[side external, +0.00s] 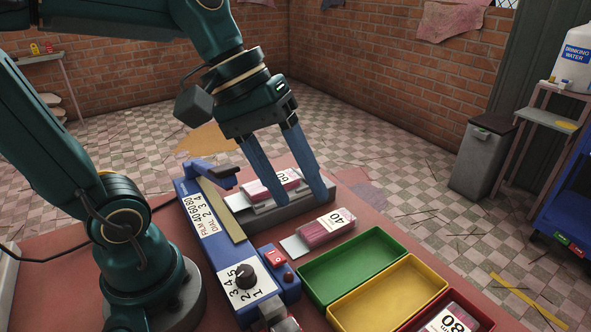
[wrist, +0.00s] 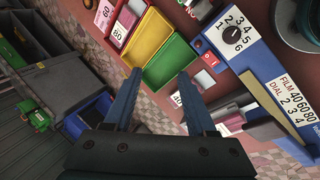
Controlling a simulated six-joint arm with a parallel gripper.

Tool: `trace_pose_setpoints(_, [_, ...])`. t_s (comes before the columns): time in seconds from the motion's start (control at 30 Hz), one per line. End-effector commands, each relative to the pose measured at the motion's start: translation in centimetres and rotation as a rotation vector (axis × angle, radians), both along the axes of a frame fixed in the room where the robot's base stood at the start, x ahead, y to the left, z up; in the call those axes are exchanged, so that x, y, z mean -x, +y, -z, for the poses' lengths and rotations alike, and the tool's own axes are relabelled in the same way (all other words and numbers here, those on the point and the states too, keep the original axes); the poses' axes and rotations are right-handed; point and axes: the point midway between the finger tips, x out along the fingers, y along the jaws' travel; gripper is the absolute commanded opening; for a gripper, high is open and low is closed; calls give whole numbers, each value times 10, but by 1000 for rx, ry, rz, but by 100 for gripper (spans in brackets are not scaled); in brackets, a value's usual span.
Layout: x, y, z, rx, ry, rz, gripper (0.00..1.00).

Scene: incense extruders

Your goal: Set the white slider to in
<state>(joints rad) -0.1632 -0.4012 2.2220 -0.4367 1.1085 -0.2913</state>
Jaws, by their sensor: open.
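No part in view stands out clearly as a white slider. The blue machine (side external: 212,232) has a dial (side external: 245,277) on a white numbered plate and a red switch (side external: 275,257); the dial also shows in the wrist view (wrist: 231,34). A grey bed (side external: 262,216) lies along its right side with a pink pack marked 60 (side external: 262,190) on it. A raised blue lever arm (side external: 210,172) with a dark end stands at the back. My gripper (side external: 302,198) is open and empty, fingers pointing down near the bed and the pack; in the wrist view its fingers (wrist: 159,76) are wide apart.
A pack marked 40 (side external: 331,226) with a pale end lies on the red table. Green (side external: 353,267), yellow (side external: 388,291) and red trays (side external: 480,308) stand at the front right. The red tray holds a pack marked 80 (side external: 452,320). A blue stand (side external: 572,205) is farther off.

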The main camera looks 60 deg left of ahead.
Motion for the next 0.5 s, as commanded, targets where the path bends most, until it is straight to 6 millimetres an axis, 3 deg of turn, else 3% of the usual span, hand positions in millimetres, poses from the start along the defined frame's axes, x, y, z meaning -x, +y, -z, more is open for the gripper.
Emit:
trace_pose_setpoints(0.27, [27,8,10,-207,-145,193,56])
trace_pose_setpoints(0.5, [42,33,29,-462,-271,391,56])
